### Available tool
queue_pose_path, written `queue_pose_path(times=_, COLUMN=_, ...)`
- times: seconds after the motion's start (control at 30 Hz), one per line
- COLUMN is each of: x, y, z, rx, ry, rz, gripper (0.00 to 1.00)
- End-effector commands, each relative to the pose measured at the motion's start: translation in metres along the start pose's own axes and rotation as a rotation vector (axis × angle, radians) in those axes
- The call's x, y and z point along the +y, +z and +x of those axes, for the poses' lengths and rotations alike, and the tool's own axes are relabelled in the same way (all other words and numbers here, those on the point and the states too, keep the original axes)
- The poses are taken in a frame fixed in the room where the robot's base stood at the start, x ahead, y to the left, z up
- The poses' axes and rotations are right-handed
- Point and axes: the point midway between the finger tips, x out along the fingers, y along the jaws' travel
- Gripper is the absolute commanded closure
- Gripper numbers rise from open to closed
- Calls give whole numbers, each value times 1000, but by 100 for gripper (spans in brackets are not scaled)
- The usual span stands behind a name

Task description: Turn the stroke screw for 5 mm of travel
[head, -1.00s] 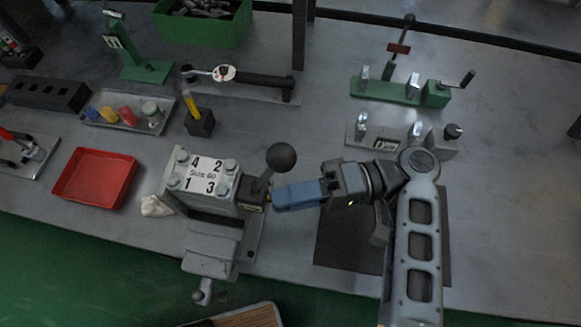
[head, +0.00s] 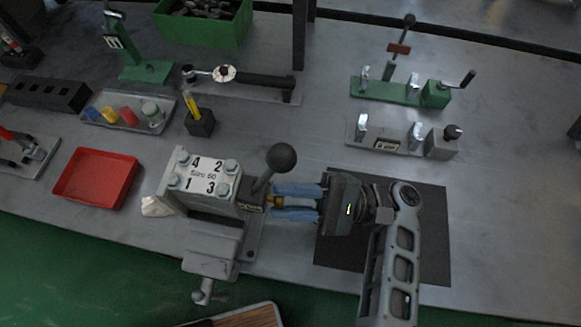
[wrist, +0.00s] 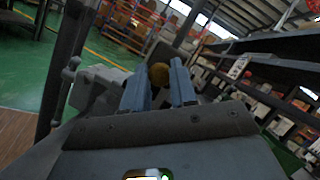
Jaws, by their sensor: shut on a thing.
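The grey valve block (head: 210,205) stands near the bench's front edge, with a white plate (head: 203,174) on top marked 4, 2, 1, 3 and a size label. A black ball-ended lever (head: 281,158) rises at its right side. The brass stroke screw (head: 274,202) sticks out of the block's right side, below the lever. My gripper (head: 276,201) comes from the right, its two blue fingers either side of the screw and shut on it. In the wrist view the round brass end (wrist: 159,75) shows between the fingertips; the contact faces are hidden.
A red tray (head: 96,178) lies left of the block, with a white crumpled cloth (head: 155,206) between. A dark mat (head: 430,235) lies under my arm. Green (head: 385,90) and grey (head: 385,133) fixtures stand at back right. A torque wrench (head: 250,78) lies behind.

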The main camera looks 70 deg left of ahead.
Motion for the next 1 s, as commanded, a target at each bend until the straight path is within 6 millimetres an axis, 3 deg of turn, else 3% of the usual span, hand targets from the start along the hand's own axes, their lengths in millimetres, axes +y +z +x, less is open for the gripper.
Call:
queue_pose_path(times=0.6, x=5, y=-1, z=1, rx=1, ry=-201, rz=485, gripper=100)
queue_pose_path(times=1.0, x=6, y=0, z=1, rx=3, ry=-254, rz=618, gripper=100)
